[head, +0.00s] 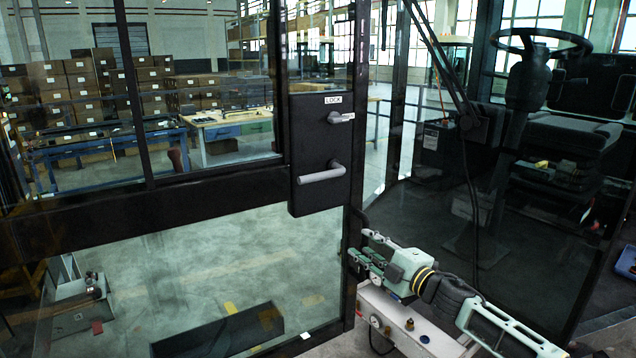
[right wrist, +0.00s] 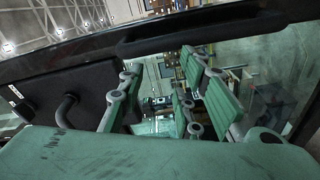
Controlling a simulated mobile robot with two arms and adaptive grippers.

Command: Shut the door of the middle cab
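The cab door is a large glass panel in a black frame (head: 348,240). It stands open, with the cab interior showing to its right. A black lock plate (head: 320,190) on it carries a grey lever handle (head: 321,173) and a small latch marked LOCK (head: 341,117). My right gripper (head: 362,250) is at the door's right edge, below the lock plate. In the right wrist view its green fingers (right wrist: 165,105) are spread, with glass behind them; the lever handle (right wrist: 66,112) is to their left. I cannot tell whether they touch the door. My left gripper is not in view.
The cab holds a steering wheel (head: 541,42) and a black seat (head: 566,132). A dark cable hangs in front of the cab interior. Through the glass show stacked boxes (head: 82,80), a workbench (head: 225,124) and open floor.

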